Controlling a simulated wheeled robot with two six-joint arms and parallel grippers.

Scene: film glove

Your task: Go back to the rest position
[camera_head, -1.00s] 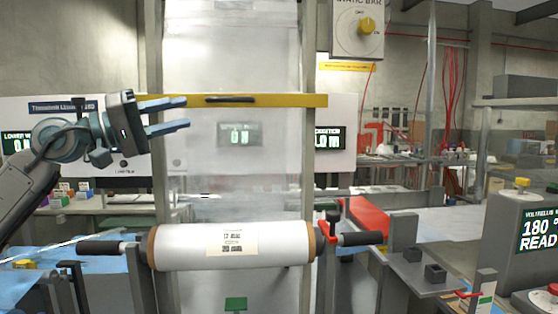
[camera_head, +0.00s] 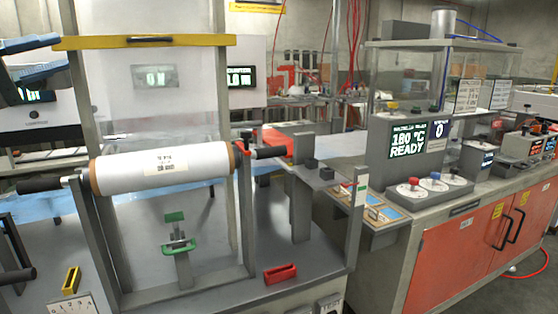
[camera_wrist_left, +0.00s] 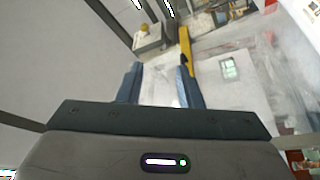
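My left gripper (camera_head: 64,52) is at the upper left edge of the head view, with its two blue fingers spread and nothing between them. It is beside the left end of the yellow bar (camera_head: 150,41) that crosses the film frame. In the left wrist view the gripper (camera_wrist_left: 160,68) also shows open, and the yellow bar (camera_wrist_left: 185,45) lies near its right finger; I cannot tell whether they touch. My right gripper is in neither view.
A white film roll (camera_head: 165,168) sits across the frame below the bar. A green clamp (camera_head: 178,246) and a red block (camera_head: 281,273) are on the grey bench. A control box reading READY (camera_head: 408,140) stands on the counter at right, above orange cabinet doors (camera_head: 460,250).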

